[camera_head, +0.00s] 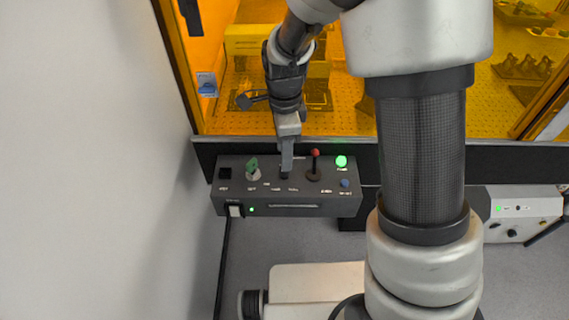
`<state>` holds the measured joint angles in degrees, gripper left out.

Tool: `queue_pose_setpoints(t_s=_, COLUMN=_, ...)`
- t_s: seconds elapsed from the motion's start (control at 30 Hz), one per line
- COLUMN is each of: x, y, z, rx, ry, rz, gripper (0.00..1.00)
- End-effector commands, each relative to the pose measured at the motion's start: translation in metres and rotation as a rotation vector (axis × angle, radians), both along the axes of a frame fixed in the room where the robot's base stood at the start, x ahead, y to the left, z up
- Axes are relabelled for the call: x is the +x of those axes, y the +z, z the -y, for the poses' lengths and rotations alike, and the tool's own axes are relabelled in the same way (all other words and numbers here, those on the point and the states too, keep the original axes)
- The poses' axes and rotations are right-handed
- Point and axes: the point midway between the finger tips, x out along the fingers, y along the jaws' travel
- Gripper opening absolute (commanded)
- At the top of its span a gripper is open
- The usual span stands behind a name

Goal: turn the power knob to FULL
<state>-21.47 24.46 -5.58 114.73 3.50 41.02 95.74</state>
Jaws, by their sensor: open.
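A dark grey control box (288,200) is mounted below the amber window. On its top, a small dark knob (284,176) sits between a green key-like switch and a red-tipped lever; it appears to be the power knob. My gripper (286,166) points down from above, with its fingertips at this knob, and is open. The fingers cover much of the knob, so its pointer direction is hidden. I cannot tell whether the fingers touch it. The small labels around it are too blurred to read.
The green switch (253,169) stands close left of my gripper. The red-tipped lever (315,163) stands close right. A lit green lamp (341,161), a blue button (346,183) and a black square (225,173) are also on the box. The amber window (345,110) rises behind.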

Motion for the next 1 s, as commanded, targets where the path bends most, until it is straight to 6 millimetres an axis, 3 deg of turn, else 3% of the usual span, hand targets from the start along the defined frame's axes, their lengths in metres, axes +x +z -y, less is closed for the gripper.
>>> queue_pose_setpoints(t_s=0.1, x=-0.001, y=-0.024, z=0.001, rx=-0.002, ry=-0.001, rz=-0.004, gripper=0.42)
queue_pose_setpoints(t_s=0.3, x=0.000, y=-0.048, z=0.000, rx=0.000, ry=0.001, rz=-0.001, gripper=0.42)
queue_pose_setpoints(t_s=0.7, x=0.000, y=-0.055, z=0.000, rx=0.000, ry=0.000, rz=0.001, gripper=0.42)
queue_pose_setpoints(t_s=0.93, x=0.000, y=-0.055, z=0.000, rx=0.000, ry=0.000, rz=0.001, gripper=0.03)
queue_pose_setpoints(t_s=1.0, x=0.000, y=-0.055, z=0.000, rx=0.000, ry=0.001, rz=0.001, gripper=0.01)
